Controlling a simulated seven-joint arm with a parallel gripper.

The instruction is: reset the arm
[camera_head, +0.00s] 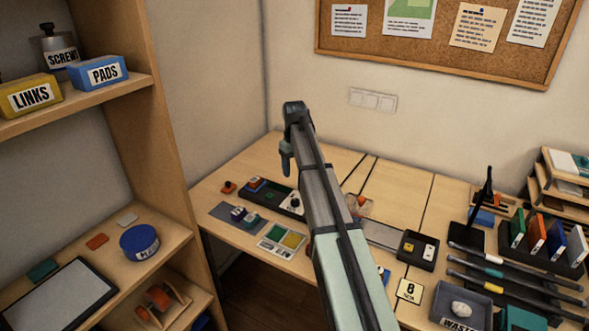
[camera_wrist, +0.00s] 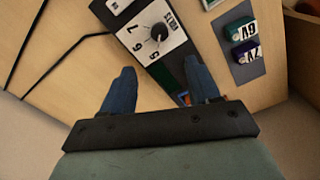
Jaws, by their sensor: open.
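My gripper (camera_head: 287,168) hangs from the end of my raised arm over the back left of the wooden desk in the head view. In the wrist view my gripper (camera_wrist: 160,82) shows two blue fingers spread apart with nothing between them. Beyond the fingertips is a dark panel with a white dial face and a black knob (camera_wrist: 158,32). The dial panel (camera_head: 293,203) is partly hidden by my arm in the head view. Whether the fingers touch anything below cannot be told from the wrist view alone; in the head view they look well above the desk.
Two labelled blocks, green (camera_wrist: 239,29) and purple (camera_wrist: 246,51), sit on a grey mat (camera_wrist: 236,75). A shelf unit (camera_head: 150,125) stands at the left. A waste tray (camera_head: 482,317), black rods and a rack of coloured cards (camera_head: 535,235) fill the desk's right. A corkboard (camera_head: 420,55) hangs behind.

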